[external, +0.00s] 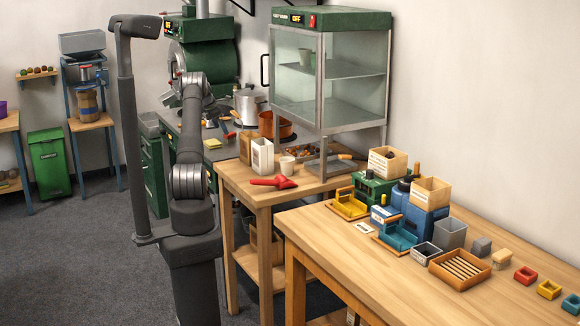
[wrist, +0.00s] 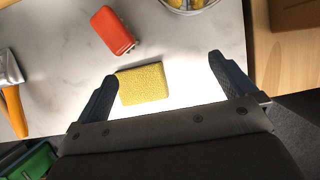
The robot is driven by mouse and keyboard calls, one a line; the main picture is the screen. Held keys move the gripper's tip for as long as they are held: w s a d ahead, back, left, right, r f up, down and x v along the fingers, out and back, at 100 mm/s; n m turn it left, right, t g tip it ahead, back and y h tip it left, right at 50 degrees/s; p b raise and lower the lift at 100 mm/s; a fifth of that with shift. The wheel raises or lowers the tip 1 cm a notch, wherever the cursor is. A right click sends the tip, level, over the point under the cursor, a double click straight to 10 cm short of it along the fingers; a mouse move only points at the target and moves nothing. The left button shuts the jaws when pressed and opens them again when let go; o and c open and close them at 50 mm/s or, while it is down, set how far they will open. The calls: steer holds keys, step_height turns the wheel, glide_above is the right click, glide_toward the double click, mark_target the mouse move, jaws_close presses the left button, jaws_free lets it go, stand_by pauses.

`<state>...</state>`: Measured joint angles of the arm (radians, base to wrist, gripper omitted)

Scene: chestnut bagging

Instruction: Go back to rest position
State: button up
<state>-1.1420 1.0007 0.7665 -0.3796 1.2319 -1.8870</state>
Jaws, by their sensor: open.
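My gripper (wrist: 162,67) is open and empty in the wrist view, its two dark fingers wide apart. It points down over a pale worktop (wrist: 60,45). A yellow sponge (wrist: 143,84) lies on that worktop between and beyond the fingers; nothing is held. In the external view my arm stands in the middle left and reaches toward the back counter. The gripper itself is mostly hidden behind my arm there. The sponge also shows in the external view (external: 213,143), on the counter just right of my arm.
A red block (wrist: 113,31) and an orange-handled tool (wrist: 14,105) lie near the sponge. In the external view, a green roaster (external: 207,60), a steel pot (external: 249,106) and a glass warming cabinet (external: 330,75) stand close around. A wooden table (external: 350,270) at right has a bare front area.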

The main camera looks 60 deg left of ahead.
steer(key=w+d+r+m+g+h, duration=0.1)
steer(key=w+d+r+m+h, duration=0.15)
steer(key=d+r+m, duration=0.4)
steer(key=w+d+r+m+h, duration=0.1)
steer(key=w+d+r+m, duration=0.2)
steer(key=d, duration=0.7)
steer(key=s+d+m+g+y, duration=0.1)
steer(key=s+d+m+g, duration=0.1)
steer(key=d+m, duration=0.8)
steer(key=s+d+m+g, duration=0.3)
steer(key=d+m+g, duration=0.2)
steer(key=d+m, duration=0.6)
steer(key=d, duration=0.3)
steer(key=shift+s+d+r+y, duration=0.3)
steer(key=shift+d+r+y, duration=0.05)
steer(key=shift+r, duration=0.05)
